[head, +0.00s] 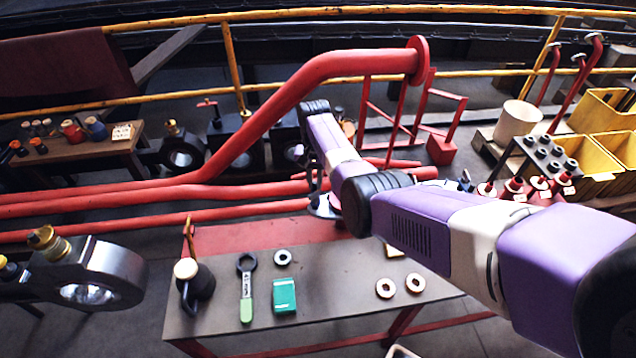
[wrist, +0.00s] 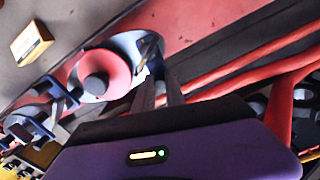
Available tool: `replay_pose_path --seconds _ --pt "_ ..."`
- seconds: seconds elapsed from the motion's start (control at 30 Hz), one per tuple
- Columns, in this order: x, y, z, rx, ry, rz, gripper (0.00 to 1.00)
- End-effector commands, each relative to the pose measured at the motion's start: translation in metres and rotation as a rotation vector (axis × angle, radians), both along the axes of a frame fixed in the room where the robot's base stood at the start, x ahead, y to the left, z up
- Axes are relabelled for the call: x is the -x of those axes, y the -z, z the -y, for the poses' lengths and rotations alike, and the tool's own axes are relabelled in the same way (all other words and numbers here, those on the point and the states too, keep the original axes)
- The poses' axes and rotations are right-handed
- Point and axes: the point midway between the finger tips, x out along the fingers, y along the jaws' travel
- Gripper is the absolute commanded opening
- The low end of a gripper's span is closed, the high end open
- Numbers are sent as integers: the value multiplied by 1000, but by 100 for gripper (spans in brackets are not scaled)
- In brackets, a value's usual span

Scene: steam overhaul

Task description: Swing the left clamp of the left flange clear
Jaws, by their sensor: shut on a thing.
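The left flange (wrist: 118,58) is a pale round disc with a red face and a dark round stub, in the wrist view. A small dark clamp (wrist: 149,46) with a pale part sits at the flange's edge. My gripper (wrist: 157,80) has its two dark fingers at this clamp and is shut on it; the exact contact is partly hidden. In the head view my gripper (head: 317,190) reaches down behind the bench's far edge, beside the flange's pale rim (head: 323,208). My arm hides most of the flange there.
Another flange with blue clamps (wrist: 45,110) shows left in the wrist view. The bench (head: 335,290) holds an oil can (head: 198,282), a wrench (head: 246,285), a green box (head: 285,296) and several rings. Red pipes (head: 120,198) run behind. Yellow crates (head: 590,155) stand at right.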

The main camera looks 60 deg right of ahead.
Motion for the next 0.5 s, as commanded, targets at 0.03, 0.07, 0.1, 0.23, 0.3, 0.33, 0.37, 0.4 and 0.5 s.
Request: replay_pose_path --seconds 0.03,0.07,0.1,0.23,0.3,0.33,0.37,0.4,0.5 --pt "-1 0 -1 1 -26 0 0" --pt "-2 0 -1 1 -40 0 0" --pt "-3 0 -1 1 -59 -1 0" --pt "-4 0 -3 2 -105 0 0" --pt "-4 0 -3 1 -122 -1 0" --pt "-5 0 -3 1 -128 -1 0" --pt "-5 0 -3 1 -133 -1 0" --pt "-5 0 -4 1 -137 -1 0" --pt "-5 0 -4 1 -145 -1 0"
